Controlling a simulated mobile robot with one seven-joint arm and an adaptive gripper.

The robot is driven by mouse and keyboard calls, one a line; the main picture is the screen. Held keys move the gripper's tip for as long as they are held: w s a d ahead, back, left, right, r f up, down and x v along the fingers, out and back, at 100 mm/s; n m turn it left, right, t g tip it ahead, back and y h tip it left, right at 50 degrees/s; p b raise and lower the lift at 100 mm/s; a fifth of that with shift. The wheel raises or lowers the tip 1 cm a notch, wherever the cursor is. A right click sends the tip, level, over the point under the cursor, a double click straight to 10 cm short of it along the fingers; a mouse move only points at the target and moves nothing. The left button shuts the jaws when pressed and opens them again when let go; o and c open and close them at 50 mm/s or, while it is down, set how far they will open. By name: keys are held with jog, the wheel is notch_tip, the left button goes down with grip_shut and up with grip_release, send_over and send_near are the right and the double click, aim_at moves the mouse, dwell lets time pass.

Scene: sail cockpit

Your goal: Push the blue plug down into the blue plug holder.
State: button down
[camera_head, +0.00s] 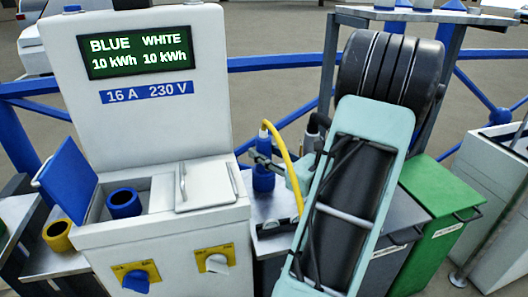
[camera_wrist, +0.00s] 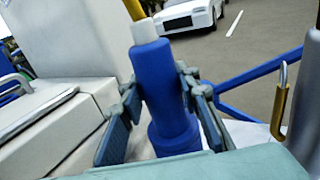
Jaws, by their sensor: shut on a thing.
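The blue plug (camera_head: 264,153) stands nearly upright right of the white pedestal, with a pale top and a yellow cable. My gripper (camera_head: 268,160) is shut on it from the right side. In the wrist view the plug (camera_wrist: 155,75) is between the two fingers of my gripper (camera_wrist: 160,98). A wider blue ring-like part, seemingly the blue plug holder (camera_head: 263,181), is directly below the plug on the grey bench. It also shows in the wrist view (camera_wrist: 174,138). The plug's lower end meets or enters it; how deep is hidden.
The pedestal (camera_head: 140,100) has an open blue lid (camera_head: 68,180) over another blue round socket (camera_head: 124,203), and a closed white lid beside it. A yellow holder (camera_head: 57,236) is at the far left. A green box (camera_head: 440,205) and blue railing (camera_head: 275,62) are nearby.

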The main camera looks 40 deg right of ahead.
jog(key=shift+f, duration=0.15)
jog(key=c, duration=1.7)
grip_release()
jog(key=shift+c, duration=0.2)
jog(key=shift+f, duration=0.1)
jog(key=s, duration=1.1)
jog(key=shift+d+p, duration=0.15)
jog(key=shift+p, duration=0.3)
